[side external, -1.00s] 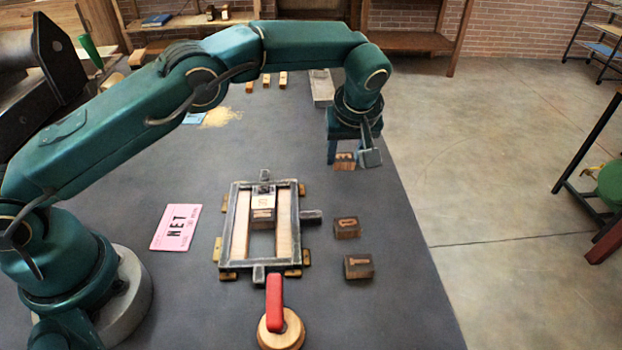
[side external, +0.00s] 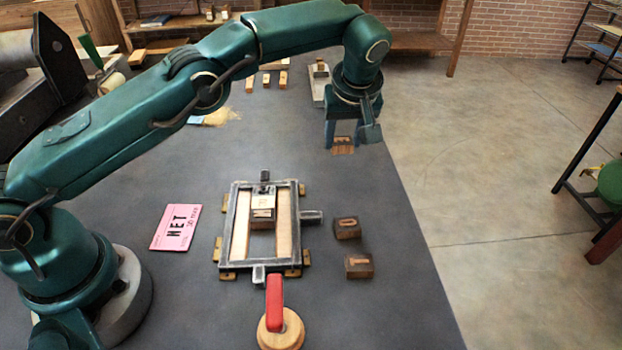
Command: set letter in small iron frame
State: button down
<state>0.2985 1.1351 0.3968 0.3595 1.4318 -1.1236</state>
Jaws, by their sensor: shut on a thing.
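My gripper (side external: 345,145) is shut on a wooden letter block (side external: 343,145), high on the right of the table, beyond the iron frame. Its fingers are on either side of the block, and its face is too small to read. The small dark iron frame (side external: 231,225) lies flat in the middle. A letter block (side external: 263,207) sits inside it at the far end, between pale wooden strips, with an open gap below it. Two loose letter blocks, one farther (side external: 347,228) and one nearer (side external: 359,266), lie to the right of the frame.
A red-handled tool on a round wooden base (side external: 281,328) stands at the near side. A metal tray (side external: 319,82) and small wooden pieces (side external: 267,80) lie farther back. Bare table separates the gripper and frame.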

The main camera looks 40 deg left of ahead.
jog(key=shift+w+a+r, duration=0.1)
jog(key=shift+a+r, duration=0.1)
jog(key=shift+r, duration=0.15)
jog(key=shift+a+r, duration=0.1)
jog(key=shift+r, duration=0.05)
